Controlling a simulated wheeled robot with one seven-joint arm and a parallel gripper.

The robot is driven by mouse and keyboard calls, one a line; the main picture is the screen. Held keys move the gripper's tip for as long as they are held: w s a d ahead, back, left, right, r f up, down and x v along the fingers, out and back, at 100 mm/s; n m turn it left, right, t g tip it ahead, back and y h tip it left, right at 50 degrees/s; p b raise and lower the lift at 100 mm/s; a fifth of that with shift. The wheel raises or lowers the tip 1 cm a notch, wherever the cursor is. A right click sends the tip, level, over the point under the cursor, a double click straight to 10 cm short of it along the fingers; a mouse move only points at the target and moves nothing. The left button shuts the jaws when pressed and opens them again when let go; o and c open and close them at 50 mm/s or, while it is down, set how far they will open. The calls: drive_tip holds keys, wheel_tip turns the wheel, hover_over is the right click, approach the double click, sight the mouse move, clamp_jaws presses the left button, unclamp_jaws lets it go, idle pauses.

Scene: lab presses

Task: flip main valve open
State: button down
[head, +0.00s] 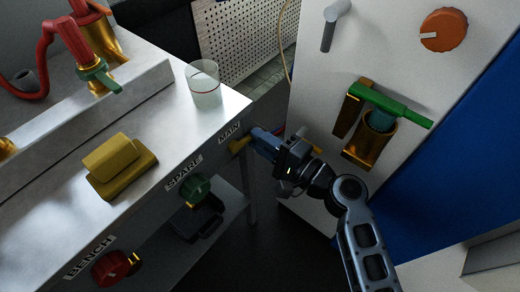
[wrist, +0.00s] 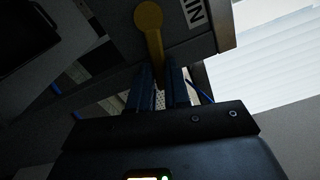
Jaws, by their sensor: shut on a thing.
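The main valve is a yellow lever on the bench's front face, under the MAIN label (head: 229,131). In the head view a short part of the main valve (head: 239,145) shows beside my gripper (head: 258,138). In the wrist view the main valve (wrist: 149,20) has a round hub at the top, and its handle runs down between the two dark blue fingers of my gripper (wrist: 159,85). My gripper is shut on this handle. The far end of the handle is hidden between the fingers.
The SPARE green valve (head: 195,187) and BENCH red knob (head: 116,268) share the bench front. A glass beaker (head: 204,86) stands near the bench corner, and a yellow block (head: 121,165) lies on top. At right, a white cabinet carries a green-handled valve (head: 388,105) and orange dial (head: 443,30).

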drive_tip(key=shift+r+n+b, duration=0.35)
drive_tip(key=shift+n+b, duration=0.15)
drive_tip(key=shift+n, duration=0.25)
drive_tip(key=shift+r+n+b, duration=0.3)
drive_tip(key=shift+n+b, duration=0.15)
drive_tip(key=shift+n, duration=0.3)
drive_tip(key=shift+r, duration=0.1)
drive_tip(key=c, duration=1.1)
unclamp_jaws()
drive_tip(key=shift+w, duration=0.1)
drive_tip(key=shift+d, duration=0.15)
drive_tip(key=v, duration=0.7)
drive_tip(key=shift+s+d+p, duration=0.25)
drive_tip(key=shift+s+p, duration=0.05)
